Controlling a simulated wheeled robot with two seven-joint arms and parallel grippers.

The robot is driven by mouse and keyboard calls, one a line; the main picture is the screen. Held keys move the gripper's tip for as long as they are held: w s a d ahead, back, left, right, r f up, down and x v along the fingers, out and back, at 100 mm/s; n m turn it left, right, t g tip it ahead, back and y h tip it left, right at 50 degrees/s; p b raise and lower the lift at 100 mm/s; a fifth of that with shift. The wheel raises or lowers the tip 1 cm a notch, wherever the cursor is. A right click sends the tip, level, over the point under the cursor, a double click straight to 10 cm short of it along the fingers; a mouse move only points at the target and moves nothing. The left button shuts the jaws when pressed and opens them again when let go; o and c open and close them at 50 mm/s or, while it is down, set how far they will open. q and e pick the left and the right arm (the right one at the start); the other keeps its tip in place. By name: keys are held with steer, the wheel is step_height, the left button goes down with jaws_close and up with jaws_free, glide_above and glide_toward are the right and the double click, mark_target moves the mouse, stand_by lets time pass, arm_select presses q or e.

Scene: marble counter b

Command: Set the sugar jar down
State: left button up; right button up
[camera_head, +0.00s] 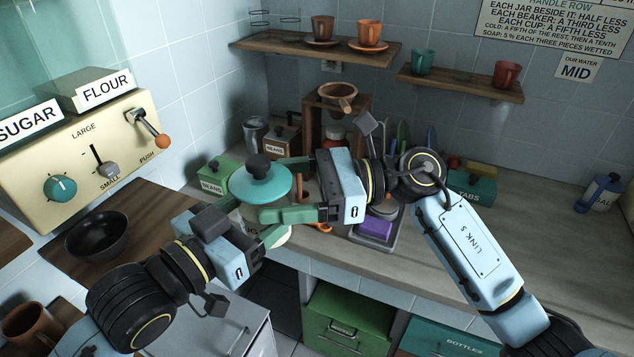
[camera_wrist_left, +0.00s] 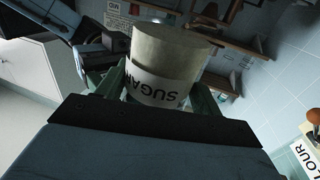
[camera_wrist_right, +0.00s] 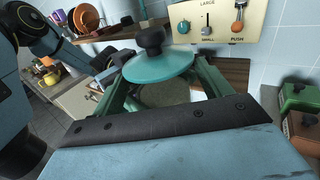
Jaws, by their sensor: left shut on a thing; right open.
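The sugar jar is cream with a teal lid and black knob (camera_head: 262,178). My left gripper (camera_head: 250,214) is shut on the jar's body, and the left wrist view shows the jar (camera_wrist_left: 178,45) with its SUGAR label upside down. The jar is held in the air around the counter's front edge, its bare base visible in that view. My right gripper (camera_head: 280,190) is open, its green fingers either side of the jar. In the right wrist view the teal lid (camera_wrist_right: 158,66) shows between those fingers; I cannot tell whether they touch the jar.
A cream dispenser (camera_head: 95,150) stands at left, with a dark bowl (camera_head: 97,235) on the wooden board below it. The counter's right part (camera_head: 540,225) is fairly clear.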

steer(key=shift+s+a, duration=0.15)
steer(key=shift+a, duration=1.25)
arm_select(q)
steer(key=shift+r, duration=0.1)
arm_select(e)
steer(key=c, duration=1)
arm_select(q)
steer(key=o, duration=1.2)
steer(key=shift+o, duration=0.6)
steer(key=shift+d, duration=0.1)
arm_select(e)
steer(key=shift+r, duration=0.1)
arm_select(q)
steer(key=shift+s, duration=0.15)
steer(key=shift+f, duration=0.2)
